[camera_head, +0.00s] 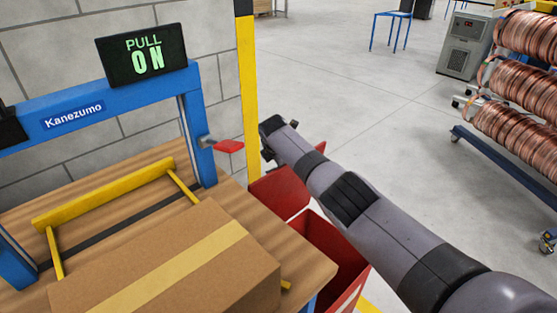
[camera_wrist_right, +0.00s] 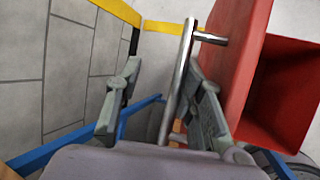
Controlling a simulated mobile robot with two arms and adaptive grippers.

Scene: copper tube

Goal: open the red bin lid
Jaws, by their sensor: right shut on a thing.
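The red bin (camera_head: 345,290) stands on the floor at the right end of the wooden table, and its open top shows a dark inside. Its red lid (camera_head: 282,192) is raised and tilted at the bin's far left side. In the right wrist view the lid (camera_wrist_right: 245,50) stands steeply beside the bin's red interior (camera_wrist_right: 285,100). A silver bar handle (camera_wrist_right: 177,85) is on the lid. My right gripper (camera_wrist_right: 165,95) is shut on this handle; its right finger lies between handle and lid. In the head view its fingers are mostly hidden by my arm. My left gripper is out of view.
A cardboard box (camera_head: 175,265) lies on the table with a yellow frame (camera_head: 105,195) behind it. A blue stand (camera_head: 100,100) carries a "PULL ON" sign (camera_head: 147,58). A yellow post (camera_head: 247,90) is close to my right gripper. Copper coils (camera_head: 515,125) stand on a rack at right.

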